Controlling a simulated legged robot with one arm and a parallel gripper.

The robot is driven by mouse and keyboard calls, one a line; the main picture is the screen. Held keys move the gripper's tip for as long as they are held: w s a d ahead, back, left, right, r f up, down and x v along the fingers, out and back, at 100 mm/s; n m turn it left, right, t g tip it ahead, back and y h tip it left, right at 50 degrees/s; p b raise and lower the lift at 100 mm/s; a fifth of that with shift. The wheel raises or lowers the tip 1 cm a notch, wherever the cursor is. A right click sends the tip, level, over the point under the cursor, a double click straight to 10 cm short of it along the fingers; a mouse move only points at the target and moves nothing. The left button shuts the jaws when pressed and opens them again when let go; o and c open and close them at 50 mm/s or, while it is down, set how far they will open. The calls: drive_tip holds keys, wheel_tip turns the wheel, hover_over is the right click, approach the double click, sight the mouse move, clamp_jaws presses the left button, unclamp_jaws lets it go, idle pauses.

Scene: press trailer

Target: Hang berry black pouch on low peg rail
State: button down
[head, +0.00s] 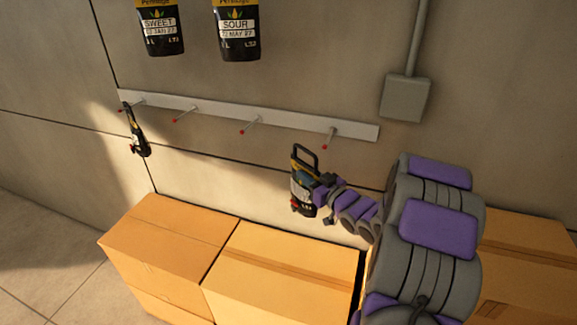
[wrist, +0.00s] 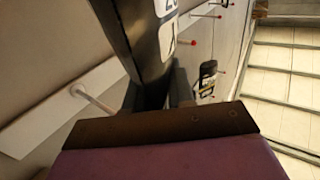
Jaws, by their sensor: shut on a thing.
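My gripper (head: 322,190) is shut on a black pouch (head: 303,187) with a loop handle at its top. The pouch is roughly upright, and its label is too small to read in the head view. In the wrist view the pouch (wrist: 150,40) rises large and close above my gripper. The low peg rail (head: 285,118) is a pale strip on the wall with several red-tipped pegs. The handle shows just left of and below the rightmost peg (head: 330,140), apart from it in the picture. That peg (wrist: 92,98) is bare in the wrist view.
Another black pouch (head: 135,132) hangs on the leftmost peg; the two middle pegs are bare. Pouches marked SWEET (head: 160,28) and SOUR (head: 236,30) hang higher up. Cardboard boxes (head: 280,275) stand below the rail. A grey wall box (head: 405,98) is right of it.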

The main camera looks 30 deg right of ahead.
drive_tip(key=s, duration=0.2)
drive_tip(key=s+r, duration=0.1)
drive_tip(key=shift+s+d+p, duration=0.3)
drive_tip(key=shift+d+p, duration=0.05)
drive_tip(key=shift+d, duration=0.05)
drive_tip(key=shift+y, duration=0.4)
drive_tip(key=w+d, duration=0.1)
drive_tip(key=w+d+p, duration=0.1)
drive_tip(key=d, duration=0.2)
drive_tip(key=shift+w+d+f+p, duration=0.2)
drive_tip(key=shift+w+f+p, duration=0.05)
drive_tip(key=shift+w+p, duration=0.15)
drive_tip(key=shift+w+d+p, duration=0.15)
drive_tip(key=shift+d+p, duration=0.15)
drive_tip(key=shift+p, duration=0.2)
drive_tip(key=shift+d, duration=0.1)
